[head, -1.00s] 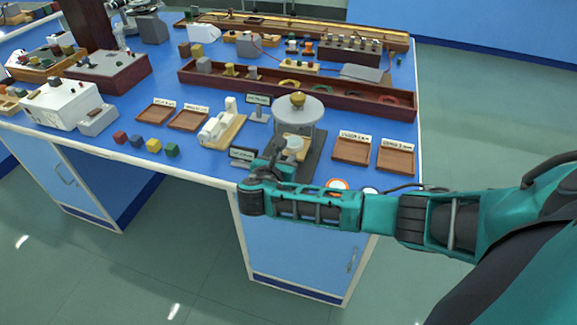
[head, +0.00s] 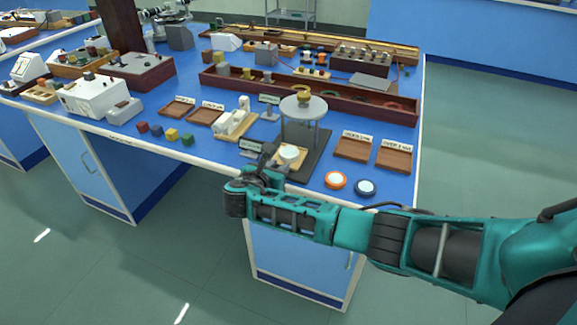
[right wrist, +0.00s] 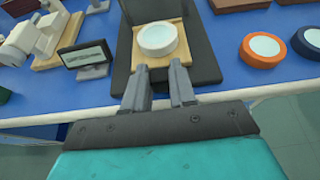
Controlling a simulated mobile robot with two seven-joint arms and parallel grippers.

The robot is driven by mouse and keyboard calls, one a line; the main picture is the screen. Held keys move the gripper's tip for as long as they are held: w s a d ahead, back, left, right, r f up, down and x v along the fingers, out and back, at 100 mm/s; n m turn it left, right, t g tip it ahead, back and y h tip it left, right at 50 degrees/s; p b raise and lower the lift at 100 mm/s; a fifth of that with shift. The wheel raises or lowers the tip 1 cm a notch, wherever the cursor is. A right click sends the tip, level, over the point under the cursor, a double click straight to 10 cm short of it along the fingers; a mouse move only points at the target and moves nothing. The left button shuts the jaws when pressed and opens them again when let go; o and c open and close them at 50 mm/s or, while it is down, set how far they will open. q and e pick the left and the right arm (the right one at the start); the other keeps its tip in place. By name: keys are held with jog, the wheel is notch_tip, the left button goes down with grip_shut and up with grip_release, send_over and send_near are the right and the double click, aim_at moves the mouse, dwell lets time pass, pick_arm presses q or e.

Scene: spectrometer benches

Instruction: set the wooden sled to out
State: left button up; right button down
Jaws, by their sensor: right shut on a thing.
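The wooden sled (head: 294,165) is a pale wood plate carrying a white round dish (head: 289,153) with a pale top. It lies on a dark base (head: 314,155), in front of the stand with a round grey top plate (head: 303,107). In the right wrist view the sled (right wrist: 181,40) and dish (right wrist: 157,38) are just ahead of my fingers. My right gripper (right wrist: 158,78) is shut on the sled's front end; the gripped part is mostly hidden between the fingers. In the head view my right gripper (head: 272,167) is at the bench's front edge. My left gripper is not in view.
An orange-rimmed disc (head: 335,180) and a dark-rimmed disc (head: 366,187) lie right of the base. A small sign (head: 251,148) stands close on the left. Wooden trays (head: 355,148) are at the right, and a long red box (head: 340,100) is behind. Floor is free in front.

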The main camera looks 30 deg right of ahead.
jog(key=shift+s+a+f, duration=0.15)
jog(key=shift+f, duration=0.05)
jog(key=shift+a, duration=0.1)
jog(key=c, duration=1.3)
grip_release()
jog(key=shift+o, duration=1)
jog(key=shift+s+r, duration=0.1)
jog(key=shift+o, duration=0.9)
jog(key=p+v, duration=0.2)
jog(key=v, duration=1)
jog(key=shift+s+a+r, duration=0.2)
jog(key=shift+a, duration=0.1)
